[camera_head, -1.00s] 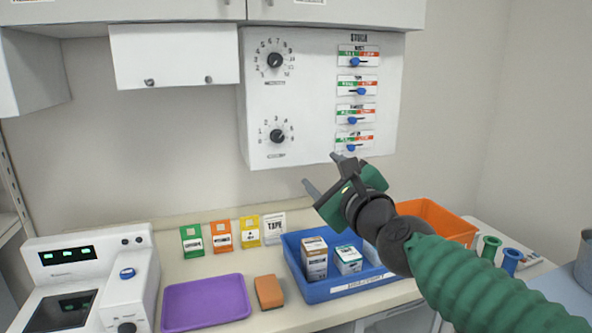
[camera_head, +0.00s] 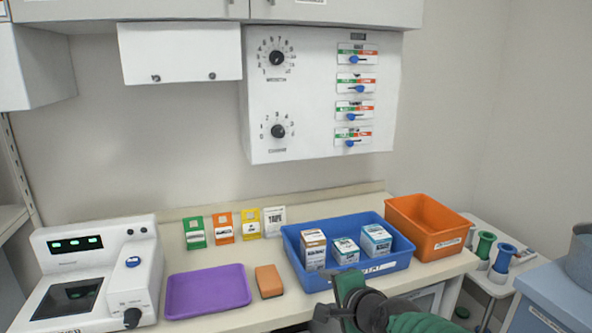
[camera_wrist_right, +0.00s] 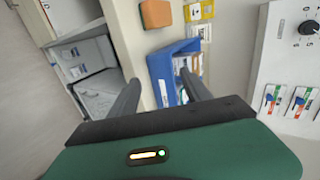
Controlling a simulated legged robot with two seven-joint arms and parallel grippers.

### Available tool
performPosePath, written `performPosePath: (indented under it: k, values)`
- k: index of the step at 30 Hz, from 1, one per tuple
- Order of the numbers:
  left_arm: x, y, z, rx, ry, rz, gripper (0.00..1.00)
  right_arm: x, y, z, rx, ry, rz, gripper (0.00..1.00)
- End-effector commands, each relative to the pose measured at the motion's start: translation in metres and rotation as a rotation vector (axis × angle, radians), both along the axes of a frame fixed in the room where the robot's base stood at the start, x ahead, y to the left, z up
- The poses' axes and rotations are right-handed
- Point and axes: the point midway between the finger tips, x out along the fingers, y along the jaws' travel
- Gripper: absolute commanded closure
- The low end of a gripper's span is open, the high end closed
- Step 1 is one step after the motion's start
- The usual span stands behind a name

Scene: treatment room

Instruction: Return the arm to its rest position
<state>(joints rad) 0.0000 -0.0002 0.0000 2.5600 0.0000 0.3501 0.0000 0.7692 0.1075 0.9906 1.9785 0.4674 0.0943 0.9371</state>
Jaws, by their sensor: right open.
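My right gripper (camera_head: 348,288) is low in the head view, in front of the counter's front edge and below the blue bin. Its green and black body shows there with part of my green arm; its fingers are hard to make out. In the right wrist view the two dark fingers (camera_wrist_right: 160,80) stand apart with nothing held between them. The blue bin (camera_wrist_right: 163,78) shows beyond the fingertips. My left gripper is in neither view.
The blue bin (camera_head: 345,281) holds several small boxes. An orange bin (camera_head: 432,245), a purple tray (camera_head: 208,290), an orange block (camera_head: 269,281) and a white device (camera_head: 95,275) stand on the counter. A panel with dials and sliders (camera_head: 320,95) hangs on the wall.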

Motion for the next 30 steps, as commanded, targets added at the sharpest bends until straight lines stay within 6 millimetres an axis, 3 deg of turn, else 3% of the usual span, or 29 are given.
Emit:
performPosePath:
  k: [1,3,6,12,17,18,19,30]
  values:
    - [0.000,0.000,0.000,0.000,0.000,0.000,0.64,-0.017,-0.005,-0.034,-0.123,0.046,0.065,0.43]
    - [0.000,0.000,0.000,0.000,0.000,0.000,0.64,-0.047,-0.023,-0.082,-0.325,0.115,0.185,0.43]
    - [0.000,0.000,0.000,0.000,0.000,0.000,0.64,-0.094,-0.051,-0.137,-0.562,0.214,0.366,0.43]
    - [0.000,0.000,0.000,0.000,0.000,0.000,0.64,-0.180,-0.095,-0.204,-0.846,0.365,0.702,0.43]
    - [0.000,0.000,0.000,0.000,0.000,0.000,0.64,-0.245,-0.120,-0.237,-0.969,0.454,0.960,0.43]
    - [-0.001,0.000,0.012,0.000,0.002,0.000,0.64,-0.254,-0.124,-0.228,-0.986,0.464,1.002,0.43]
    - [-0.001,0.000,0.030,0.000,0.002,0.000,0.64,-0.251,-0.124,-0.209,-0.985,0.460,0.992,0.43]
    - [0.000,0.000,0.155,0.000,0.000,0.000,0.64,-0.249,-0.124,-0.083,-0.980,0.460,0.982,0.43]
